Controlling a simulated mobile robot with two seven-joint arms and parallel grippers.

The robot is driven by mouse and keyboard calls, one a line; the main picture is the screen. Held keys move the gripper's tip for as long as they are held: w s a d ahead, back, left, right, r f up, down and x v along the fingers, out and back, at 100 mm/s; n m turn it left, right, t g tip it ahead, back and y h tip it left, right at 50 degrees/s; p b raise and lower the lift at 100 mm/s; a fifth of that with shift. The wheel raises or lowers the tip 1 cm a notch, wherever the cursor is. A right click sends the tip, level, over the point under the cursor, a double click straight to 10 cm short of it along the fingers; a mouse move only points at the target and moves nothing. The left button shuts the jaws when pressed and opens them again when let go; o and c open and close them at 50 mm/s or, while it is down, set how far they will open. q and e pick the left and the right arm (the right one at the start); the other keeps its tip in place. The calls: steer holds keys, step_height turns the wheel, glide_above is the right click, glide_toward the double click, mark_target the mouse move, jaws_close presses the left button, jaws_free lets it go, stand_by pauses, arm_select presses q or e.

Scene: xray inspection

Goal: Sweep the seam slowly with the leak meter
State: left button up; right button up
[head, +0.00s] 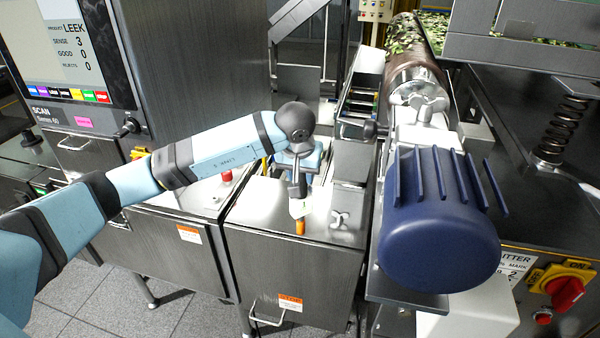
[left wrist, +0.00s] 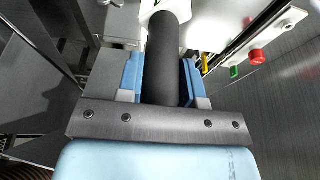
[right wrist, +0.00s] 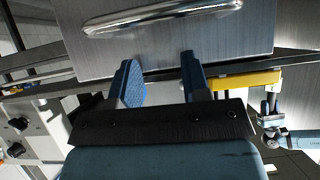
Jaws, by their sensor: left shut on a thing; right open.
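The leak meter has a dark round handle (left wrist: 165,60) and a white head with a green mark, which also shows in the head view (head: 298,208). My left gripper (head: 298,165) is shut around the handle, with a blue finger on each side in the left wrist view. The meter hangs over the steel cabinet top, head downward. An orange piece (head: 300,227) shows just under the head; I cannot tell whether it belongs to the meter. I cannot single out the seam. My right gripper (right wrist: 162,75) is open and empty, near a steel panel with a bar handle (right wrist: 160,18).
A blue ribbed motor (head: 440,220) stands right of the meter, beside a narrow conveyor (head: 360,100). A screen (head: 70,50) is at the upper left. A red button (head: 227,176) sits on the cabinet top. A red rotary switch (head: 565,292) is at the lower right.

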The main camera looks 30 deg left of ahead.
arm_select(q)
steer(key=d, duration=0.2)
steer(key=b, duration=0.1)
steer(key=shift+w+d, duration=0.25)
steer(key=shift+d, duration=0.15)
stand_by(0.4)
step_height(320, 180, up, 7)
steer(key=p, duration=0.2)
steer(key=shift+w, duration=0.2)
stand_by(0.5)
